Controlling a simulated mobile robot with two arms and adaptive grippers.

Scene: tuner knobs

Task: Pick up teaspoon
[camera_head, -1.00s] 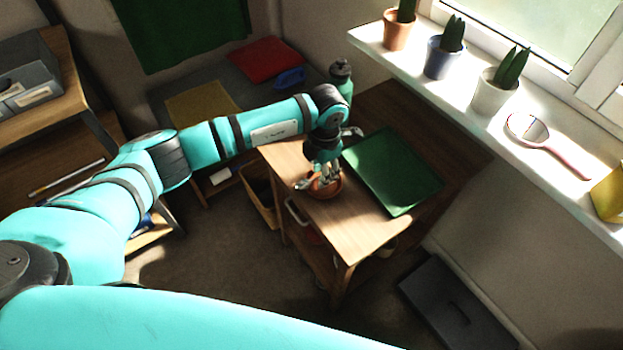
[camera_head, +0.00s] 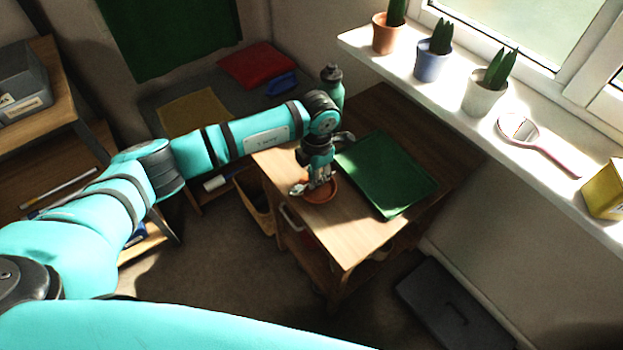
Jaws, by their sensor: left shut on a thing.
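The teaspoon (camera_head: 298,188) is a small silvery shape at the left rim of a terracotta dish (camera_head: 322,196) on the wooden table. My left gripper (camera_head: 318,184) points down over the dish. Its fingers are shut on the teaspoon, whose handle end is mostly hidden by the fingers. I cannot tell whether the spoon still touches the dish. My right gripper is not in view.
A green mat (camera_head: 388,172) lies right of the dish on the wooden table (camera_head: 352,238). A green bottle (camera_head: 333,88) stands behind my arm. The sill (camera_head: 440,98) at the right holds potted plants and a hand mirror (camera_head: 520,130). The table's front is clear.

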